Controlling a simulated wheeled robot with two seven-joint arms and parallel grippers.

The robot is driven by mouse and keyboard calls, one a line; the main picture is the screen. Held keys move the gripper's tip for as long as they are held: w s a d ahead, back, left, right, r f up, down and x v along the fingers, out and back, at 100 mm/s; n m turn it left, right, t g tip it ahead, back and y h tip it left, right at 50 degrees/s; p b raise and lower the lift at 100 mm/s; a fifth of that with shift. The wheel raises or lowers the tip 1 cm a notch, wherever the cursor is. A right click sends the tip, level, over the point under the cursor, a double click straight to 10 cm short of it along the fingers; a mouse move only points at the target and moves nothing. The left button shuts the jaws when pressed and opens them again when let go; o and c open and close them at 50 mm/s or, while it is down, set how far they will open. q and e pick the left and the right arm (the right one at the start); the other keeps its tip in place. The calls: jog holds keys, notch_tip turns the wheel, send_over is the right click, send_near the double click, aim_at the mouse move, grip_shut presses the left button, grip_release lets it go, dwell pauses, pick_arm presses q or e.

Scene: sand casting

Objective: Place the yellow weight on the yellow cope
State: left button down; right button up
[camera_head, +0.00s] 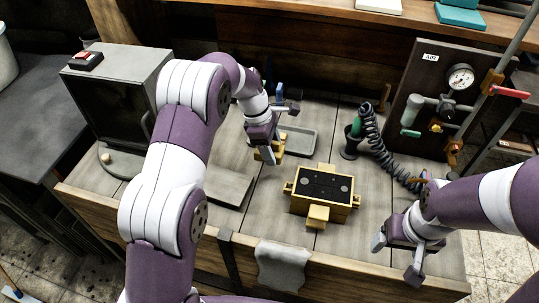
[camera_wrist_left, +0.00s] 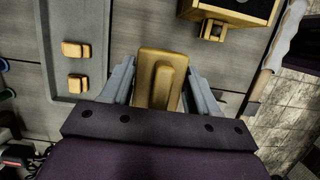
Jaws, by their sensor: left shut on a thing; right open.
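The yellow cope (camera_head: 298,206) is a box with a dark top bearing round light spots, standing mid-bench in the head view. Part of it shows at the top right of the left wrist view (camera_wrist_left: 232,17). My left gripper (camera_head: 265,158) is shut on a yellow weight (camera_wrist_left: 160,70), a block with a raised rib. In the head view the gripper and weight are left of and behind the cope, apart from it; the weight is partly hidden by the gripper. My right gripper (camera_head: 396,262) is open and empty at the bench's front right.
A grey tray (camera_head: 305,143) lies behind the cope; the left wrist view shows two small yellow blocks (camera_wrist_left: 75,50) in it. A dark panel with a gauge (camera_head: 460,77) and a coiled black hose (camera_head: 376,135) stand right. A grey plate (camera_head: 228,187) lies left of the cope.

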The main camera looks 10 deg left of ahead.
aim_at(275, 176)
pick_arm(q)
jog(key=f, duration=0.1)
jog(key=s+f+p, duration=0.1)
jog(key=shift+f, duration=0.3)
jog(key=f, duration=0.3)
jog(key=f+p, duration=0.1)
jog(key=shift+w+f, duration=0.3)
jog(key=shift+f, duration=0.2)
jog(key=shift+s, duration=0.1)
pick_arm(e)
jog(key=shift+s+r, duration=0.2)
jog(key=shift+r, duration=0.3)
jog(key=shift+s+r, duration=0.2)
jog(key=shift+r, duration=0.25)
jog(key=shift+f, duration=0.1)
pick_arm(q)
jog(key=shift+c, duration=1.4)
grip_release()
jog(key=shift+f, duration=0.15)
